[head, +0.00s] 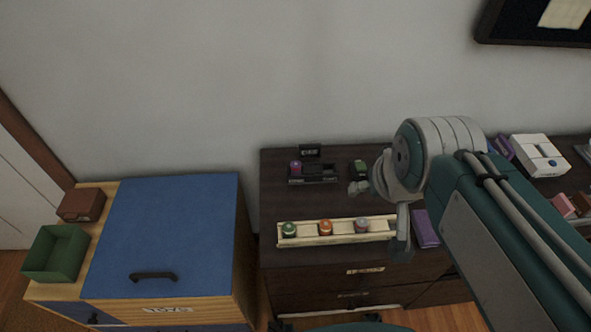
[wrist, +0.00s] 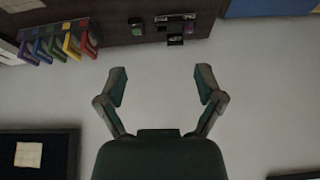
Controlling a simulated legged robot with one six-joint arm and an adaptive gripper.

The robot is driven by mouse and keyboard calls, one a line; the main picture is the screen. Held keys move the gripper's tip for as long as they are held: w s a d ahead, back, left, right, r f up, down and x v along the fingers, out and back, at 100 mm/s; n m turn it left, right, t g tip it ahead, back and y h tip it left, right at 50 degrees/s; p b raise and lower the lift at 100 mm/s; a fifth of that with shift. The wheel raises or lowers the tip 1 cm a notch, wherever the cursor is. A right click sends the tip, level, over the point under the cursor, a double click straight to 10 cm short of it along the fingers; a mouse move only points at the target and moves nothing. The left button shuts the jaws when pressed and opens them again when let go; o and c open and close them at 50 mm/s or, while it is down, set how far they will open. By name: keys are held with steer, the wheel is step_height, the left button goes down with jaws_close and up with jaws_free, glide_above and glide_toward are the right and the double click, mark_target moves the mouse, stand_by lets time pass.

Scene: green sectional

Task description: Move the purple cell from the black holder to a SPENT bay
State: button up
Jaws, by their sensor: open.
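A purple cell (head: 295,167) stands upright at the left end of the low black holder (head: 322,179) on the dark dresser. The purple cell also shows small at the top of the wrist view (wrist: 189,28), by the black holder (wrist: 175,41). A wooden rack (head: 343,239) in front holds a green cell (head: 289,229), an orange cell (head: 325,227) and a lilac-topped cell (head: 362,225). I cannot read any SPENT label. My gripper (wrist: 161,82) is open and empty, with bare wall between its fingers in the wrist view, well apart from the purple cell.
A black-and-green item (head: 358,170) stands right of the black holder. A small dark sign (head: 310,151) is behind it. A purple book-like item (head: 426,229) lies right of the rack. A blue-topped cabinet (head: 160,235) stands left, its top mostly clear. The wall is close behind.

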steer(key=w+a+m+g, duration=0.1)
steer(key=w+a+m, duration=0.1)
steer(key=w, duration=0.8)
steer(key=m+g, duration=0.4)
glide_above(296, 164)
steer(key=s, duration=0.1)
step_height(296, 164, down, 21)
steer(key=shift+f, duration=0.1)
step_height(296, 164, down, 5)
steer(key=shift+f, duration=0.1)
steer(key=f, duration=0.2)
steer(key=w+f, duration=0.1)
steer(key=f, duration=0.2)
steer(key=shift+f, duration=0.15)
jaws_close()
